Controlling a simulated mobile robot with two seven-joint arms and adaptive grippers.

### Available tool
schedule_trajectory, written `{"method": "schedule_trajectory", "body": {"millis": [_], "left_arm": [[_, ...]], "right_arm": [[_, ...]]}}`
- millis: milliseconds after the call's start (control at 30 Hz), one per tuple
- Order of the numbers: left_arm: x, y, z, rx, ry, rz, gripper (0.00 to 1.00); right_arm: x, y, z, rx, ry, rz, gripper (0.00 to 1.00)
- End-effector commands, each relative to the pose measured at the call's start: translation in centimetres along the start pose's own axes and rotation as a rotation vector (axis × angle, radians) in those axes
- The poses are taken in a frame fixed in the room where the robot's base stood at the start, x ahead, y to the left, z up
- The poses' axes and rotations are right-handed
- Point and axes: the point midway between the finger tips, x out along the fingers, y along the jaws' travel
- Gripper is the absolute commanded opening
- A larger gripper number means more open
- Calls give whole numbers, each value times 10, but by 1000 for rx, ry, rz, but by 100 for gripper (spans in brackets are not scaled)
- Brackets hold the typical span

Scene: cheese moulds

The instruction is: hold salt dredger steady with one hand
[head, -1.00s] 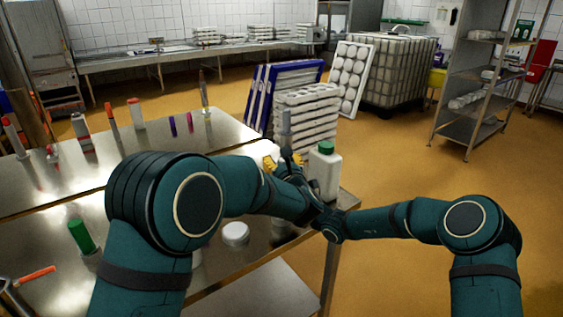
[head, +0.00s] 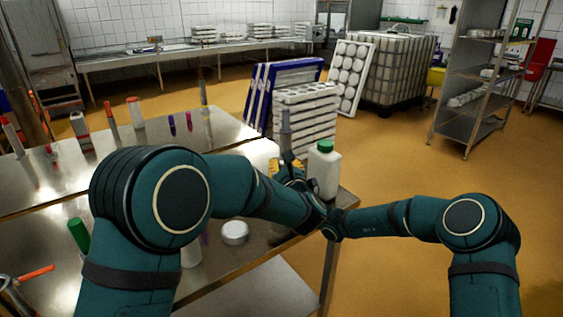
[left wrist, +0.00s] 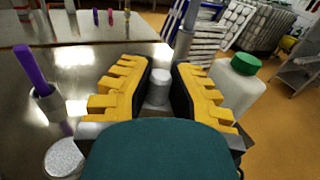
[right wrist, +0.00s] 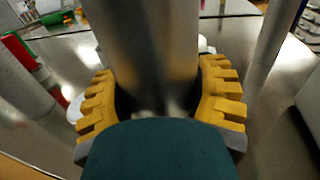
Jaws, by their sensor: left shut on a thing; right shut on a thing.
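My right gripper (right wrist: 160,105) is shut around a wide, smooth metal cylinder (right wrist: 145,45), which looks like the salt dredger. It stands upright between the yellow fingers, and its top runs out of the right wrist view. My left gripper (left wrist: 157,88) is shut on a small grey cylinder (left wrist: 159,88) with a pale top, seen in the left wrist view. In the head view the left gripper (head: 285,166) shows yellow fingers near the table's right end.
A white bottle with a green cap (head: 324,170) stands close right of the left gripper. A low round pot (head: 234,232) sits nearer me, and a purple-handled tool (left wrist: 32,70) stands left. Stacked white moulds (head: 305,115) are behind the steel table (head: 240,130).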

Motion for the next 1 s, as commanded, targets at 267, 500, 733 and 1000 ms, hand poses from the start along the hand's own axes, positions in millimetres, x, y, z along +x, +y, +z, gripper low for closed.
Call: {"method": "schedule_trajectory", "body": {"millis": [267, 500, 733, 1000], "left_arm": [[-1, -2, 0, -1, 0, -3, 47], [-1, -1, 0, -1, 0, -3, 52], [-11, -2, 1, -1, 1, -4, 52], [-62, -2, 0, -1, 1, -6, 52]], "right_arm": [[0, -3, 0, 2, 1, -6, 19], [0, -2, 0, 1, 1, -5, 19], [0, -2, 0, 1, 0, -4, 19], [0, -1, 0, 1, 1, -3, 19]]}}
